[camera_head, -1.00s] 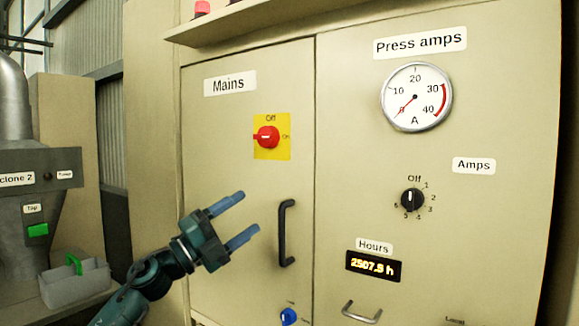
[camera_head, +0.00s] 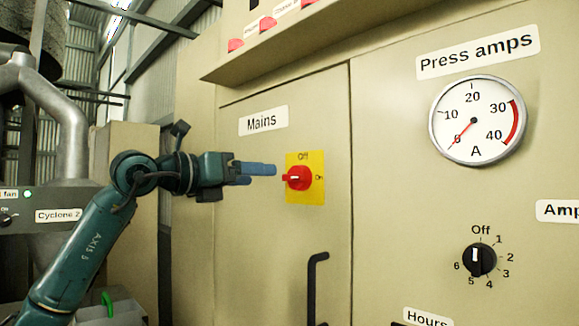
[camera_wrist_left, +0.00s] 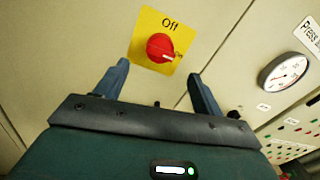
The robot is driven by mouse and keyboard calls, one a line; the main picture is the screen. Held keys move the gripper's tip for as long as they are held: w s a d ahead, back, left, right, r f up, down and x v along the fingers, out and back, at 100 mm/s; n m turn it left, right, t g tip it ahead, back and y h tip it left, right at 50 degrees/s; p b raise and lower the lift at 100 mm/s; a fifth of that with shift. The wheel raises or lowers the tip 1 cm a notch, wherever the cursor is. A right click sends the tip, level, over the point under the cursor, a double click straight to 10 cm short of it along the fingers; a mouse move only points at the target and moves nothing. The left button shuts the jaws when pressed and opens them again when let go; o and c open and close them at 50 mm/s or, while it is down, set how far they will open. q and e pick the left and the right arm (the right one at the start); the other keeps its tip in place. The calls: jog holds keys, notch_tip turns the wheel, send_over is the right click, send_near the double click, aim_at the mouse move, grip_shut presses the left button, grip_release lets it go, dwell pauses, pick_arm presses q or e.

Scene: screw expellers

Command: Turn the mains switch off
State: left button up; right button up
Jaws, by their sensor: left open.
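The mains switch (camera_head: 298,178) is a red rotary knob on a yellow plate (camera_head: 314,192), under the "Mains" label on a beige cabinet door. "Off" is printed above the knob and "On" to its right. Its handle lies roughly horizontal, in line with "On". My left gripper (camera_head: 262,174) is open and empty just left of the knob, pointing at it, apparently not touching. In the left wrist view, the knob (camera_wrist_left: 158,47) lies ahead, between and beyond the open fingertips (camera_wrist_left: 159,72). My right gripper is not in view.
A black door handle (camera_head: 312,290) sticks out below the switch. A ledge (camera_head: 270,60) with red buttons juts out above. To the right are the press amps gauge (camera_head: 476,120), its needle near 0, and a black selector knob (camera_head: 479,259). A cyclone (camera_head: 72,135) stands at the left.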

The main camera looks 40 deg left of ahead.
aim_at(289, 176)
pick_arm(q)
jog(key=w+p, duration=0.1)
jog(key=w, duration=0.1)
jog(key=w+d+p, duration=0.1)
jog(key=w, duration=0.2)
jog(key=w+p, duration=0.2)
jog(key=shift+w+d+r, duration=0.15)
jog(key=shift+w+d, duration=0.05)
jog(key=shift+w, duration=0.6)
jog(key=shift+f, duration=0.2)
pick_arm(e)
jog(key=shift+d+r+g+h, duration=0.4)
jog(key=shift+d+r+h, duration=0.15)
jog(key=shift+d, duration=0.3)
pick_arm(q)
jog(key=shift+d, duration=0.1)
jog(key=c, duration=1.3)
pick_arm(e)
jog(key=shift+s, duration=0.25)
